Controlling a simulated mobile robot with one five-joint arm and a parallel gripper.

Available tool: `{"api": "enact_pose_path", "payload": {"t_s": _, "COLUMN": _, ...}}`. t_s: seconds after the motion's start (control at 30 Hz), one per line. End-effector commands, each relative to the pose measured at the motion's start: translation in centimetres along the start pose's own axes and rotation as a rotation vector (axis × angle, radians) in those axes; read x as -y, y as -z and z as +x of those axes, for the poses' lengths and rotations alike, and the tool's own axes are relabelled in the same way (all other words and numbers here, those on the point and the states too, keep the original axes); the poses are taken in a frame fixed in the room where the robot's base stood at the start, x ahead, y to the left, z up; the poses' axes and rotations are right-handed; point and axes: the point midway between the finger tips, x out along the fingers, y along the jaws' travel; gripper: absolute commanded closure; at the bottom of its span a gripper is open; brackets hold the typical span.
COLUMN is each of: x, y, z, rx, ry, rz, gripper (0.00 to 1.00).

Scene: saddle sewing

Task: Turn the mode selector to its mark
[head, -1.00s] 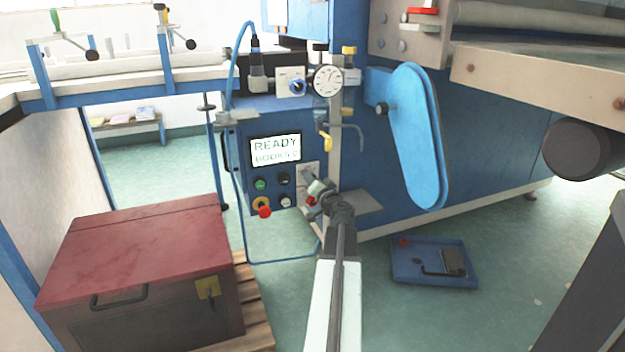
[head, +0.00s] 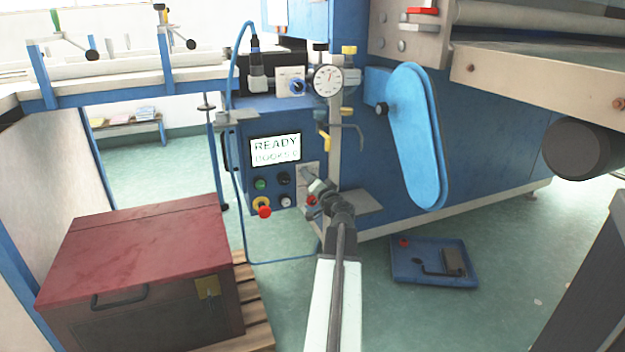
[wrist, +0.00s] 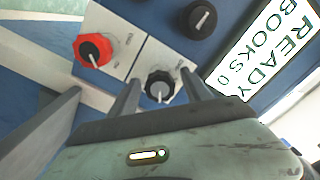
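A black knob with a white pointer line (wrist: 160,86), which I take for the mode selector, sits on a pale plate (wrist: 122,75) in the wrist view. Small labels beside it are too small to read. My gripper (wrist: 162,78) is open, with one finger on each side of this knob; gaps seem to show, and I cannot tell if either finger touches.
Another black knob (wrist: 202,18) and the READY display (head: 275,150) are close by on the blue panel. A red emergency button (head: 264,210) is lower left. A grey shelf (head: 357,202) juts out just right of my gripper. A red-lidded chest (head: 140,240) stands at left.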

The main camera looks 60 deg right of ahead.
Motion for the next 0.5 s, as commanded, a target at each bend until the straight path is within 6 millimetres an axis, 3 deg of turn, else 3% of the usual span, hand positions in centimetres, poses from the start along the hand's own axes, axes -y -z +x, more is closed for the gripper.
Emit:
{"api": "enact_pose_path", "payload": {"t_s": 0.27, "x": 0.1, "y": -0.1, "z": -0.9, "rx": 0.0, "ry": 0.0, "rz": 0.0, "gripper": 0.43}}
{"api": "enact_pose_path", "payload": {"t_s": 0.5, "x": 0.1, "y": -0.1, "z": -5.4, "rx": -0.001, "ry": -0.001, "rz": 0.0, "gripper": 0.43}}
